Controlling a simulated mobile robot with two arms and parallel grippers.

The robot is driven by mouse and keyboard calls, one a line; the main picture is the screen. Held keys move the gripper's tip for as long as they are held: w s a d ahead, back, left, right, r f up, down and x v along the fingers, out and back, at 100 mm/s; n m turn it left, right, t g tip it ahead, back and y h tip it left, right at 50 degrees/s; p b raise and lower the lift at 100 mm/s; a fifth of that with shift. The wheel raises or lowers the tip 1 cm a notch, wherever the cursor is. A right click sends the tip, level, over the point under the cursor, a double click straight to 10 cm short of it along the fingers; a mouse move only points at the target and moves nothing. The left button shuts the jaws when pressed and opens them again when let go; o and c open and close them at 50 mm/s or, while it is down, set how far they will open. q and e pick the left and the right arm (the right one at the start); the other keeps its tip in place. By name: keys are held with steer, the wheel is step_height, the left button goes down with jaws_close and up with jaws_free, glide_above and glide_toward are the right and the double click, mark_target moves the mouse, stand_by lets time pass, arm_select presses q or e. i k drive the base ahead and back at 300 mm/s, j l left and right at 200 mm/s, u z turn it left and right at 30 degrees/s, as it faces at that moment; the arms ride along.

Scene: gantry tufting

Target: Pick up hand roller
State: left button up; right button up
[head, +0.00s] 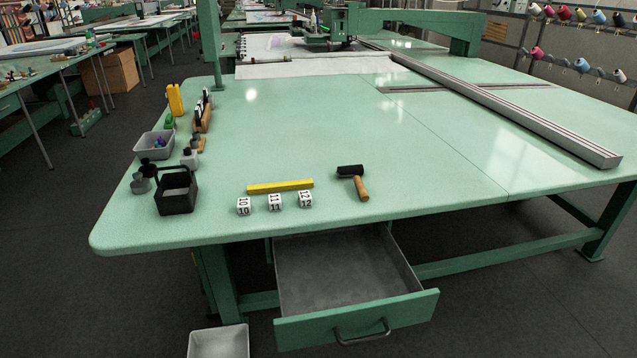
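The hand roller (351,172) lies on the green table top (400,135), a little right of the middle of its near part. It has a black roller head and a wooden handle (361,188) that points toward the near edge. Nothing touches it or covers it. Neither of my grippers shows in the head view.
Several white numbered blocks (275,201) and a yellow bar (280,187) lie left of the roller. A black caddy (176,191) and grey bin (155,146) stand at the left. An open, empty-looking drawer (357,320) juts out below. A metal rail (510,115) crosses the right side.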

mark_target(357, 182)
steer(key=i+l+u, duration=0.1)
steer(key=u, duration=0.25)
steer(key=l+u, duration=0.4)
steer(key=i+l+u, duration=0.1)
steer(key=u, duration=0.25)
